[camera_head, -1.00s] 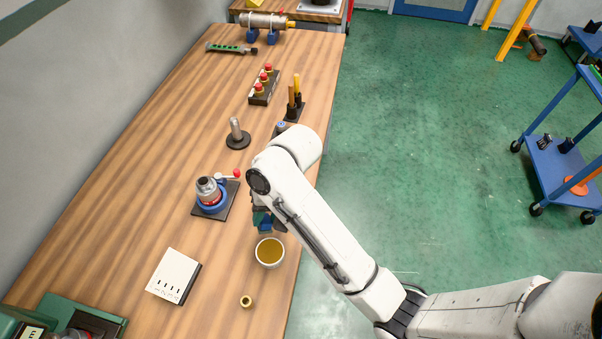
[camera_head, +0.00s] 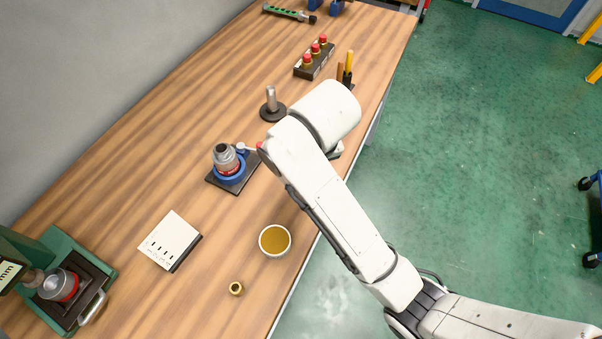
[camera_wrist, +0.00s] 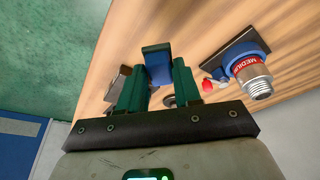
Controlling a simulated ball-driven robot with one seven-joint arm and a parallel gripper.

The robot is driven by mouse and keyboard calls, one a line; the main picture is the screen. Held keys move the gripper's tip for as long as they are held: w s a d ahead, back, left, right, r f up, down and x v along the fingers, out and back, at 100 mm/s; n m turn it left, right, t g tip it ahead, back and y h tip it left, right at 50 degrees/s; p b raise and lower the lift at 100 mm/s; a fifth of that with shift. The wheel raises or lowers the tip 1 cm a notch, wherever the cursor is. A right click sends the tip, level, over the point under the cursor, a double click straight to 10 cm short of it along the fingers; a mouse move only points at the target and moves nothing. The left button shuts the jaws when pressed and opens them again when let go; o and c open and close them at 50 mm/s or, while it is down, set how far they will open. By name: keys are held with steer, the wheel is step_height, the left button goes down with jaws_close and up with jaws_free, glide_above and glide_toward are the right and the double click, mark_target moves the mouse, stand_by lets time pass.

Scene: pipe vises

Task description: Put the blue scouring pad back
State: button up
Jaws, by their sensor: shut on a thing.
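The blue scouring pad (camera_wrist: 157,60) stands between the two green fingers of my gripper (camera_wrist: 158,68) in the wrist view. The gripper is shut on it. The pad appears held above the wooden table, but its exact height cannot be told. In the head view, my white arm hides the gripper and the pad. A bowl (camera_head: 275,240) of amber liquid stands on the table near its right edge, below my arm's elbow in the picture.
A blue-ringed holder with a red-labelled metal part (camera_head: 228,165), a post on a round base (camera_head: 271,106), a red-capped rack (camera_head: 315,58), a white slotted box (camera_head: 170,240), a brass ring (camera_head: 236,288) and a green machine (camera_head: 65,285) stand on the table. Bare wood lies between them.

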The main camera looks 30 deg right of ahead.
steer(key=w+f, duration=0.1)
steer(key=w+f+b, duration=0.1)
steer(key=w+f, duration=0.2)
steer(key=f, duration=0.1)
steer(key=shift+w+d+f, duration=0.15)
steer(key=shift+d, duration=0.15)
steer(key=shift+s+x, duration=0.2)
steer(key=shift+x, duration=0.65)
steer(key=shift+s+x, duration=0.15)
steer(key=shift+x, duration=0.7)
steer(key=shift+a+f, duration=0.1)
steer(key=shift+f, duration=0.15)
steer(key=o, duration=0.9)
steer(key=shift+o, duration=0.2)
steer(key=p+v, duration=0.3)
steer(key=v, duration=0.8)
steer(key=shift+w, duration=0.15)
steer(key=shift+s+r+p, duration=0.25)
steer(key=shift+r+p, duration=0.35)
steer(key=shift+p, duration=0.15)
